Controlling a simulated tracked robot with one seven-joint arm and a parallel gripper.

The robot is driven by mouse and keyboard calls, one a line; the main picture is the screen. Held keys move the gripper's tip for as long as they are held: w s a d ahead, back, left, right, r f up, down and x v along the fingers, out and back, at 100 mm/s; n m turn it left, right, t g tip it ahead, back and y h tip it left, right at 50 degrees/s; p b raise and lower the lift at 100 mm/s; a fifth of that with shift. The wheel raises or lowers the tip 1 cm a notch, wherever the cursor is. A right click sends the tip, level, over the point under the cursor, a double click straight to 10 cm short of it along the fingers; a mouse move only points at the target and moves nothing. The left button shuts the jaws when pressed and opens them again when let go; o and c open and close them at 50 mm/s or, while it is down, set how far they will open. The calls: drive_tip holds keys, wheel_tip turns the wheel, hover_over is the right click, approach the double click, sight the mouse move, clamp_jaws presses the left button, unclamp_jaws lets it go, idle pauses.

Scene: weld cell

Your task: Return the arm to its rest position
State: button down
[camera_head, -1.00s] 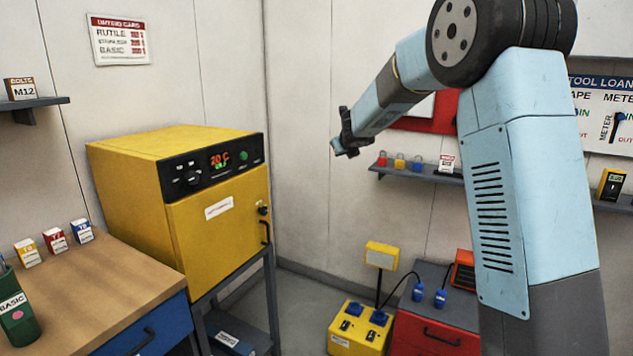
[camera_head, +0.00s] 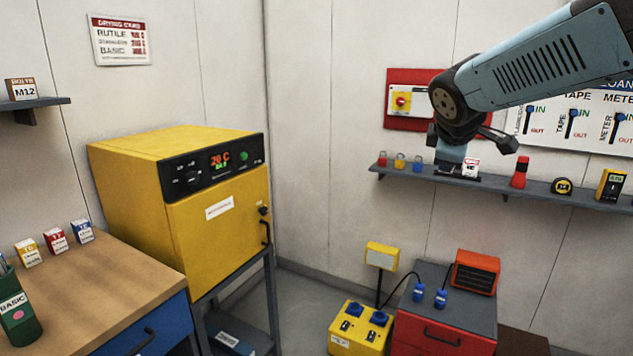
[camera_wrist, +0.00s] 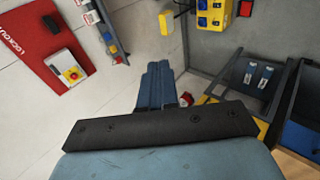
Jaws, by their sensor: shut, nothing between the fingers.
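My arm (camera_head: 540,62) is pale blue with dark joints. In the head view its upper link reaches in from the right edge to a dark joint, and the arm's end hangs below that joint, in front of the wall shelf. In the wrist view my gripper (camera_wrist: 158,68) shows beyond a black crossbar, with its blue fingers together and nothing between them. Its fingertips are hard to make out in the head view. Nothing is seen touching the gripper.
A yellow drying oven (camera_head: 215,240) stands left of centre beside a wooden workbench (camera_head: 115,275). The wall shelf (camera_head: 400,170) holds small items near the arm. A red lockout panel (camera_head: 397,118), yellow power box (camera_head: 358,335) and orange heater (camera_head: 476,272) are close by.

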drive_tip(key=s+a+f+m+g+y, duration=0.1)
drive_tip(key=s+f+m, duration=0.2)
drive_tip(key=s+m, duration=0.3)
drive_tip(key=s+a+f+m+g+y, duration=0.1)
drive_tip(key=s+f+m, duration=0.3)
drive_tip(key=s, duration=1)
drive_tip(key=shift+a+m+g+y, duration=0.4)
drive_tip(key=shift+a+m+y, duration=0.25)
drive_tip(key=shift+m, duration=0.55)
drive_tip(key=c, duration=1.8)
unclamp_jaws()
